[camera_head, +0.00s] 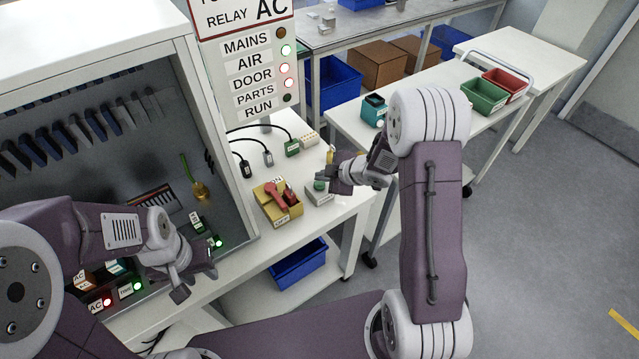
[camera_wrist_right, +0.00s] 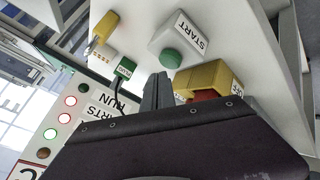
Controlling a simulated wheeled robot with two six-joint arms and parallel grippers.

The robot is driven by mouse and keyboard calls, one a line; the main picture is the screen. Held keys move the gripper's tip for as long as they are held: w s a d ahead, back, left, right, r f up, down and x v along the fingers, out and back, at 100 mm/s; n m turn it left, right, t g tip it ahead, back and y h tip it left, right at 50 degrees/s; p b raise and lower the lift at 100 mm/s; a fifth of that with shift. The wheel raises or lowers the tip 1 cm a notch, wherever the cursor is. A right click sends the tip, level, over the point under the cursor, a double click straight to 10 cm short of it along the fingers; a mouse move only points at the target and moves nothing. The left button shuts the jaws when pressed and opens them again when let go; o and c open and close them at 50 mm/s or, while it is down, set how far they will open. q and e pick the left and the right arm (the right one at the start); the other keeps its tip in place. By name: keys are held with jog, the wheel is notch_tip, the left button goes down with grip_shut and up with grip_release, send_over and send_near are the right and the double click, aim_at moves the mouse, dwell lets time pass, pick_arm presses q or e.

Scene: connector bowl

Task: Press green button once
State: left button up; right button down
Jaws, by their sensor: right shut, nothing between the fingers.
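The green button (camera_head: 319,184) sits on top of a small grey box (camera_head: 322,197) on the white table. In the right wrist view the green button (camera_wrist_right: 171,58) is a round cap and its grey box (camera_wrist_right: 181,37) is labelled START. My right gripper (camera_head: 324,172) is just above and beside the button in the head view. In the right wrist view its fingers (camera_wrist_right: 157,82) are closed together, empty, and lie beside the button with a visible gap. My left gripper (camera_head: 195,280) hangs at the cabinet's front; its finger opening is unclear.
A yellow box (camera_head: 283,205) with a red handle stands left of the button box. Cabled connectors (camera_head: 268,158) and a pale block (camera_head: 309,140) lie behind. The status sign (camera_head: 262,75) and the cabinet (camera_head: 215,130) stand left. A teal device (camera_head: 373,110) is on the table beyond.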

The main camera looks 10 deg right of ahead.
aim_at(322, 185)
jog(key=shift+f, duration=0.35)
jog(key=shift+f+b, duration=0.55)
jog(key=shift+b, duration=0.1)
dwell(0.4)
jog(key=shift+r, duration=0.1)
jog(key=shift+r+p, duration=0.85)
jog(key=shift+p, duration=0.1)
notch_tip(322, 185, up, 5)
jog(key=p, duration=0.5)
jog(key=shift+r, duration=0.15)
dwell(0.4)
